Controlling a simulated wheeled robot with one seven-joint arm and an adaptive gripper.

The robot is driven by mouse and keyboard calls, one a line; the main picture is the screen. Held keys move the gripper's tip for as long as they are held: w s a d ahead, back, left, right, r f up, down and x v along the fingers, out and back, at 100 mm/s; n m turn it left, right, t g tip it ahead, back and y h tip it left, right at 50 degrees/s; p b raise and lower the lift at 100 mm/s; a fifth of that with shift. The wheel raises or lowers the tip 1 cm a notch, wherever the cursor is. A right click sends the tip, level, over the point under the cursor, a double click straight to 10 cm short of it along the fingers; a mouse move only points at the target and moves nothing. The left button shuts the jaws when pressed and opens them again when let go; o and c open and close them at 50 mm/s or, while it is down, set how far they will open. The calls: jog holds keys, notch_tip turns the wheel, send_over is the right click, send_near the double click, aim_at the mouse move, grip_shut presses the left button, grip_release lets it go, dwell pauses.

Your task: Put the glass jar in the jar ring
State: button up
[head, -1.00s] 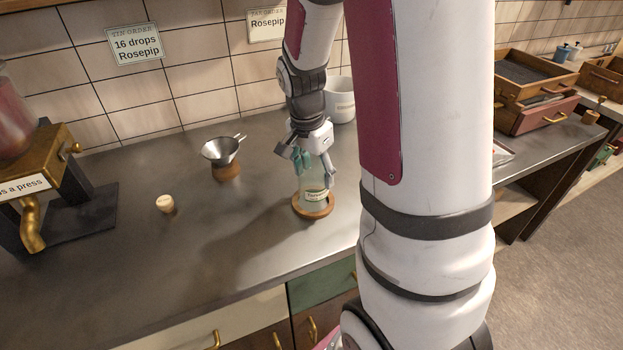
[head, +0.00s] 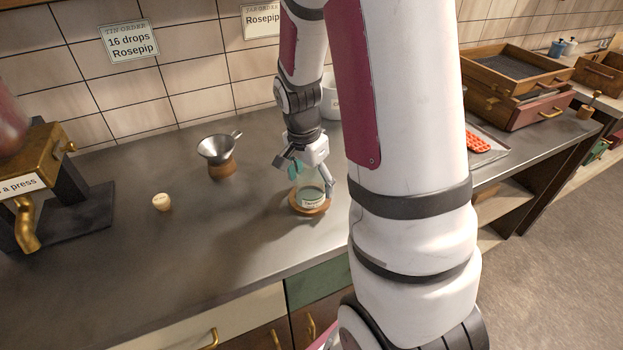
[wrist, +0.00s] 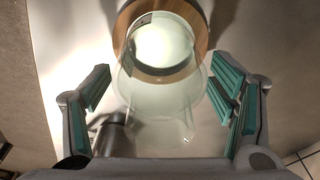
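The glass jar (head: 311,190) is clear, greenish and labelled, and stands upright at the wooden jar ring (head: 325,208) on the counter. In the wrist view the glass jar (wrist: 160,95) has its base within the outline of the round wooden ring (wrist: 122,28). Whether the base is fully seated is hard to tell through the glass. My gripper (head: 312,179) is around the jar's upper part, with its fingers spread. In the wrist view my gripper (wrist: 164,88) has teal pads on both sides of the jar, with a gap at the left and a smaller one at the right.
A metal funnel (head: 216,148) on a wooden base and a small cork (head: 162,202) stand left of the jar. A brass-fitted press (head: 38,165) is at far left. A white mug (head: 331,97) stands behind my arm. Wooden drawers (head: 515,95) and a red mould (head: 478,142) are at right.

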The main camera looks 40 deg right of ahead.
jog(key=shift+r, duration=0.1)
notch_tip(320, 180, up, 12)
jog(key=a, duration=0.2)
jog(key=s+a+r+n+t+y, duration=0.1)
jog(key=s+a+r+n, duration=0.3)
jog(key=s+a+n, duration=0.4)
jog(key=s+a+r+n+t, duration=0.3)
jog(key=s+a+r+n, duration=0.2)
jog(key=s+a+n, duration=0.2)
jog(key=shift+s+a+r+n+y, duration=0.2)
jog(key=shift+s+a+n+y, duration=0.2)
jog(key=shift+a+n, duration=0.4)
jog(key=shift+d, duration=0.15)
